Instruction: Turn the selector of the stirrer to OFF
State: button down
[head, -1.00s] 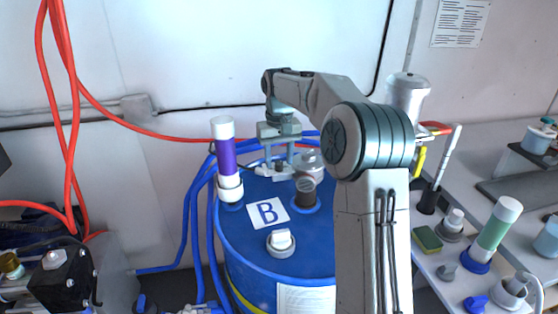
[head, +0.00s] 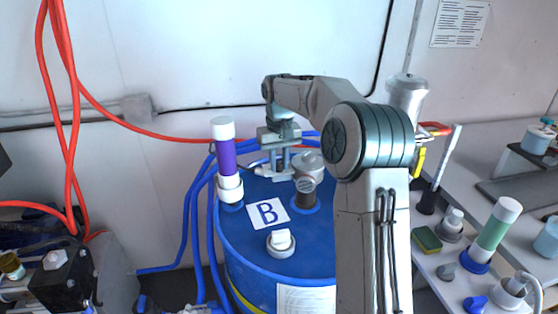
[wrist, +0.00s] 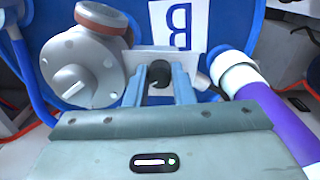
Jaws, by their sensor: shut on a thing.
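The stirrer (head: 308,172) is a grey round-headed unit on top of the blue drum marked B. In the wrist view its grey housing (wrist: 80,68) with a slotted round face fills the upper left. A small dark knob (wrist: 158,72), which looks like the selector, stands in front of a pale plate. My gripper (wrist: 159,84) is shut on this knob, one finger on each side. In the head view my gripper (head: 280,164) points down behind and left of the stirrer head. The knob is hidden there, and I cannot read its setting or any OFF mark.
A purple and white cylinder (head: 224,160) stands on the drum (head: 255,235) left of my gripper. A small white cap (head: 281,241) is on the drum's front. Blue hoses (head: 197,215) run beside it. A bench (head: 405,263) with bottles is at right.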

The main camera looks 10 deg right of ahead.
aim_at(279, 163)
jog(key=n+p, duration=0.2)
jog(key=n, duration=0.3)
jog(key=shift+r, duration=0.15)
jog(key=n+p, duration=0.2)
jog(key=n, duration=0.4)
jog(key=shift+w, duration=0.1)
dwell(0.3)
jog(key=c, duration=1.2)
grip_release()
jog(key=shift+c, duration=0.2)
notch_tip(279, 163, up, 14)
jog(key=shift+f+b, duration=0.2)
jog(key=shift+b, duration=0.1)
